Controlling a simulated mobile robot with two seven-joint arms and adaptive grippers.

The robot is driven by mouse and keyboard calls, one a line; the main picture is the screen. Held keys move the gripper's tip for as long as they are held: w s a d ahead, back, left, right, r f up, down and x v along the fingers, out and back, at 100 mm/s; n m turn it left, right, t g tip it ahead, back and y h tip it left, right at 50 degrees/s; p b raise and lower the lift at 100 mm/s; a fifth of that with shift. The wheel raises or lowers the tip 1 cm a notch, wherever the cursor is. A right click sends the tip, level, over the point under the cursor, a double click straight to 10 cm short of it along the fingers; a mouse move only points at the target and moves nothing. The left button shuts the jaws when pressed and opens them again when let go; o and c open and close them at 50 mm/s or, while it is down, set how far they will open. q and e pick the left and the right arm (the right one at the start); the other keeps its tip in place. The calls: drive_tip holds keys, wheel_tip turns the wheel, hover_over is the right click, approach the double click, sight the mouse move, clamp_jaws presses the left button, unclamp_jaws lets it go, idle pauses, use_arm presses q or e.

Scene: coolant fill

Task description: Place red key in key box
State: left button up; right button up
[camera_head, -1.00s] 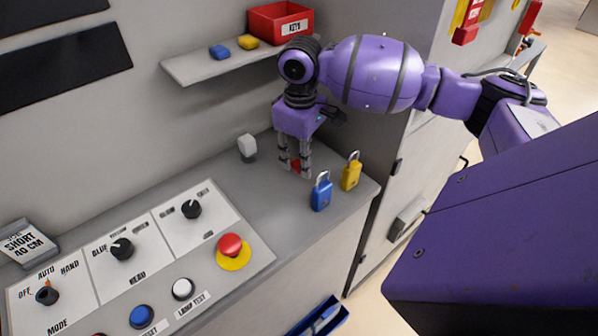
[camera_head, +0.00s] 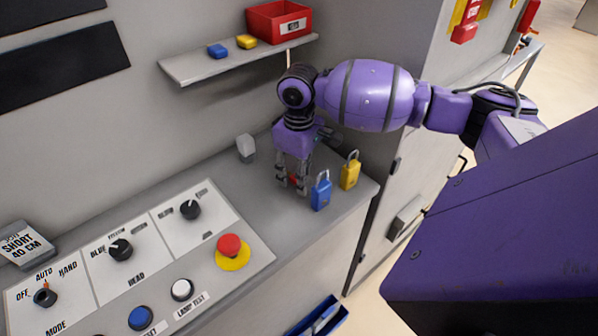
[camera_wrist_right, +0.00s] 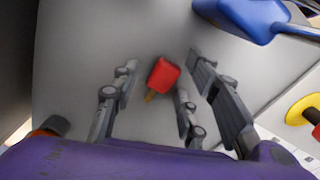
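The red key (camera_wrist_right: 163,75) lies on the grey counter, its short brass-coloured part pointing down-left in the right wrist view. Only a small red patch of it (camera_head: 293,180) shows between the fingers in the head view. My right gripper (camera_head: 292,188) points down at the counter, open, with its fingers (camera_wrist_right: 160,78) on either side of the key. Gaps show between key and fingers. The red key box (camera_head: 280,24), labelled KEYS, stands on the wall shelf above. My left gripper is in neither view.
A blue padlock (camera_head: 320,193) stands close to my right gripper, with a yellow padlock (camera_head: 349,174) behind it. A blue key (camera_head: 217,51) and a yellow key (camera_head: 246,41) lie on the shelf (camera_head: 190,70). The control panel (camera_head: 120,275) is at the left.

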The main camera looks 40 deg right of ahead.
drive_tip(key=shift+r, duration=0.1)
wheel_tip(320, 180, up, 11)
drive_tip(key=shift+r+p, duration=0.2)
drive_tip(key=shift+p, duration=0.15)
drive_tip(key=shift+o, duration=0.2)
drive_tip(key=shift+s+r, duration=0.1)
drive_tip(key=shift+r, duration=0.2)
drive_tip(key=p, duration=0.4)
hover_over(293, 186)
drive_tip(key=d, duration=0.2)
drive_tip(key=shift+n, duration=0.4)
drive_tip(key=f, duration=0.6)
drive_tip(key=shift+w, duration=0.2)
wheel_tip(293, 186, down, 5)
drive_tip(key=shift+f, duration=0.6)
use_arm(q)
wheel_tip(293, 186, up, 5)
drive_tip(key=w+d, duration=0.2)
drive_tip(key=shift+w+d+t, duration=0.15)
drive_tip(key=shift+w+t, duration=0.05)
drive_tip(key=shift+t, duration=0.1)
